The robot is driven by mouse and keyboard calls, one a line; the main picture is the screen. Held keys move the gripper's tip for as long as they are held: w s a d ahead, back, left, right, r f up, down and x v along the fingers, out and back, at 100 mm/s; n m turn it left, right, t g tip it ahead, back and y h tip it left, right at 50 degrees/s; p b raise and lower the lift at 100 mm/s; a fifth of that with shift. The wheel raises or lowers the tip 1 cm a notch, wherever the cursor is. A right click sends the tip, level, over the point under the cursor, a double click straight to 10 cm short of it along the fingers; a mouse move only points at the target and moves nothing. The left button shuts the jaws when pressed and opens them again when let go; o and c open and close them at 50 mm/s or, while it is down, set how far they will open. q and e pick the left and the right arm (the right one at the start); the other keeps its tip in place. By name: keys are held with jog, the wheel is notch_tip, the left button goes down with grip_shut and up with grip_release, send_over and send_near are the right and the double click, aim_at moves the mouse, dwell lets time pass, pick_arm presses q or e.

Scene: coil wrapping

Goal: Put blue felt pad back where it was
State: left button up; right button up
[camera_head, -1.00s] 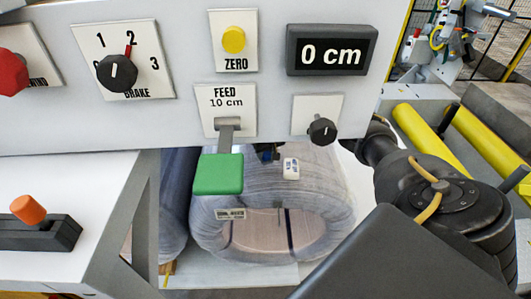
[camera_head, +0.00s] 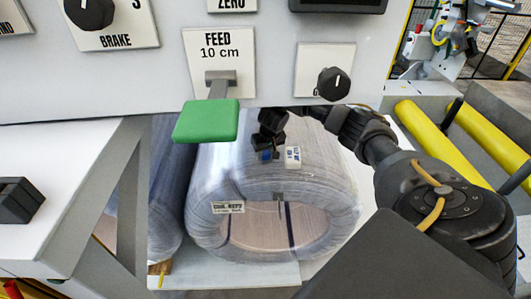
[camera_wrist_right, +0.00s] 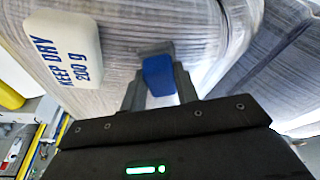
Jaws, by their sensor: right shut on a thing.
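The blue felt pad (camera_wrist_right: 158,75) is between the fingers of my right gripper (camera_wrist_right: 155,88) in the right wrist view. In the head view the right gripper (camera_head: 270,146) is above the top of a wrapped coil (camera_head: 215,170), under the control panel. A small part of the blue pad (camera_head: 265,155) shows at its fingertips. The right gripper is shut on the pad. I cannot tell whether the pad touches the coil. My left gripper is not in view.
A white "KEEP DRY 200 g" pack (camera_wrist_right: 62,48) lies on the coil close beside the gripper; it also shows in the head view (camera_head: 293,157). The panel (camera_head: 140,85) with a green feed paddle (camera_head: 206,121) overhangs the coil. Another wrapped coil (camera_head: 150,205) stands to the left.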

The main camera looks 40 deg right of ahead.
jog(key=shift+f, duration=0.7)
jog(key=o, duration=1)
jog(key=shift+o, duration=0.2)
jog(key=p+v, duration=0.4)
jog(key=v, duration=0.6)
jog(key=shift+r, duration=0.35)
jog(key=shift+s, duration=0.1)
